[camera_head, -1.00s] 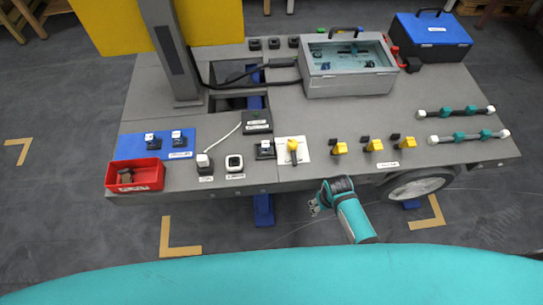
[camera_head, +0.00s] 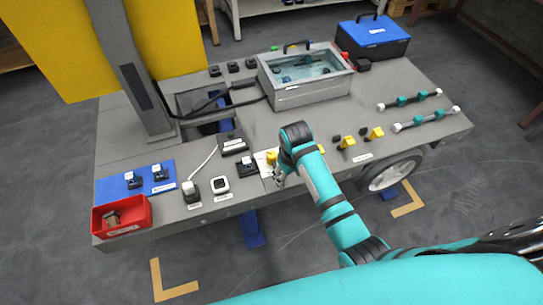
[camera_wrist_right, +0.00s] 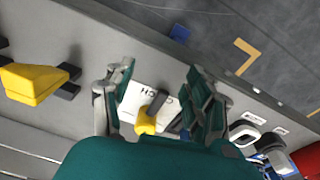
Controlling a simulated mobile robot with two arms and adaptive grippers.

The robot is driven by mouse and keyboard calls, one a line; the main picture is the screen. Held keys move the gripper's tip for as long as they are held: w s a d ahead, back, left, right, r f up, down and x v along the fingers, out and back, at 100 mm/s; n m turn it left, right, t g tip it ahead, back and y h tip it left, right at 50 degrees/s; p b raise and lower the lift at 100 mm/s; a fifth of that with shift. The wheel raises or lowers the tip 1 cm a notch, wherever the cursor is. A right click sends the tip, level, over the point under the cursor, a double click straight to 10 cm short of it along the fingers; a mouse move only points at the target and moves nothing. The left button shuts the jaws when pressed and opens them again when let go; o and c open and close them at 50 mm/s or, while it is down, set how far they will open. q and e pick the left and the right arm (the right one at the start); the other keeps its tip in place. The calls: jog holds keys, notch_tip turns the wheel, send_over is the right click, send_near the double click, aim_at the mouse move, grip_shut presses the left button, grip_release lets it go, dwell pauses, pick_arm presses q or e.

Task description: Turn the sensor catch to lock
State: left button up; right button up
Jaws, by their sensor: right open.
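The sensor catch (camera_wrist_right: 146,119) is a yellow piece with a dark bar on a white label card (camera_wrist_right: 139,98) with partly readable dark lettering. In the head view its yellow part (camera_head: 271,157) shows just left of my right arm, partly hidden. My right gripper (camera_wrist_right: 160,82) is open, its two fingers on either side of the catch in the wrist view, with nothing between them touching. In the head view the right gripper (camera_head: 279,177) is at the front edge of the cart top, near the catch. My left gripper is not in view.
Other yellow catches (camera_head: 346,142) stand to the right. A black block (camera_head: 246,167) and a white-faced block (camera_head: 220,185) stand to the left. A red bin (camera_head: 122,214) is at the front left corner. A clear-lidded case (camera_head: 305,76) stands behind.

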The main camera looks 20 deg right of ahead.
notch_tip(320, 180, up, 14)
jog(key=g, duration=0.1)
send_over(272, 154)
jog(key=shift+n, duration=0.4)
notch_tip(272, 154, down, 16)
jog(key=shift+a+f+b, duration=0.1)
jog(key=shift+f+b, duration=0.1)
jog(key=shift+b, duration=0.65)
grip_shut()
